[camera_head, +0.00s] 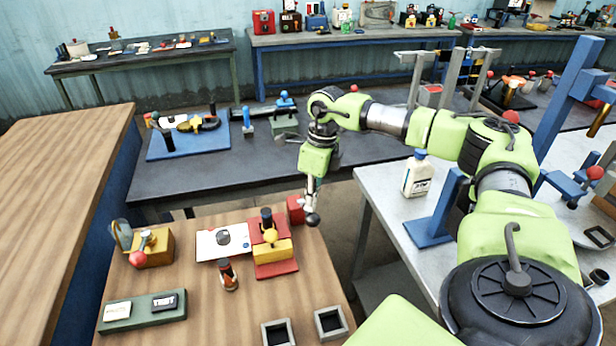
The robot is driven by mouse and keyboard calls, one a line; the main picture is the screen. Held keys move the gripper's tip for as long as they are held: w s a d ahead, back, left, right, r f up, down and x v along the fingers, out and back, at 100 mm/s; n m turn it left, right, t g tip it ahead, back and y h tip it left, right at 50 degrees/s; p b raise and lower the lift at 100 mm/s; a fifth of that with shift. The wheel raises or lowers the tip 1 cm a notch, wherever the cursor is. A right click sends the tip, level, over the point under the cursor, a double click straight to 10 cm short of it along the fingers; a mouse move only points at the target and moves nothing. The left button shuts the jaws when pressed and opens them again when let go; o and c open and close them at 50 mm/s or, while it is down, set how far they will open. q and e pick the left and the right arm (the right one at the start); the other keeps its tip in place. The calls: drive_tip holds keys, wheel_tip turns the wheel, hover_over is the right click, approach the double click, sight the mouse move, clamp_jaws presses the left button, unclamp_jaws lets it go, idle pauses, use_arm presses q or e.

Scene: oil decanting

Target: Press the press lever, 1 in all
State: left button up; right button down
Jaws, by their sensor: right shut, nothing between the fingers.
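My right gripper (312,188) hangs over the back right edge of the wooden table, fingers pointing down, shut and empty. Right below its fingertips is a dark ball knob (313,219), beside a small red block (296,209); I cannot tell whether they touch. A red and yellow press-like device (274,253) with a yellow ball stands left of the gripper. A blue frame press (570,110) at the right has a lever with a red ball (595,172). Which lever the task means is unclear. My left gripper is out of view.
The wooden table (190,325) holds a brass-coloured block with a red ball (152,248), a white card (216,246), a small bottle (228,275), a green label tray (146,311) and two square frames (331,321). A white bottle (416,174) stands on the grey table at right.

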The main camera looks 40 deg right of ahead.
drive_tip(key=shift+s+a+f+b, duration=0.45)
drive_tip(key=shift+s+a+f, duration=0.05)
drive_tip(key=shift+s+f, duration=0.4)
idle(1.3)
drive_tip(key=shift+r, duration=0.15)
idle(0.3)
drive_tip(key=shift+w+d+r+p, duration=0.4)
drive_tip(key=shift+w+r+p, duration=0.2)
drive_tip(key=shift+r, duration=0.2)
drive_tip(key=shift+w+d+r+p, duration=0.2)
drive_tip(key=shift+w+r+p, duration=0.1)
drive_tip(key=shift+w, duration=0.15)
drive_tip(key=shift+w+d+r+p, duration=0.15)
drive_tip(key=shift+w+r, duration=0.1)
drive_tip(key=shift+w, duration=0.15)
drive_tip(key=shift+w+d+r+p, duration=0.5)
drive_tip(key=shift+w+r+p, duration=0.15)
drive_tip(key=shift+w+r, duration=0.25)
drive_tip(key=shift+w+d+r+p, duration=0.45)
drive_tip(key=shift+w+r+p, duration=0.2)
drive_tip(key=shift+w+r, duration=0.15)
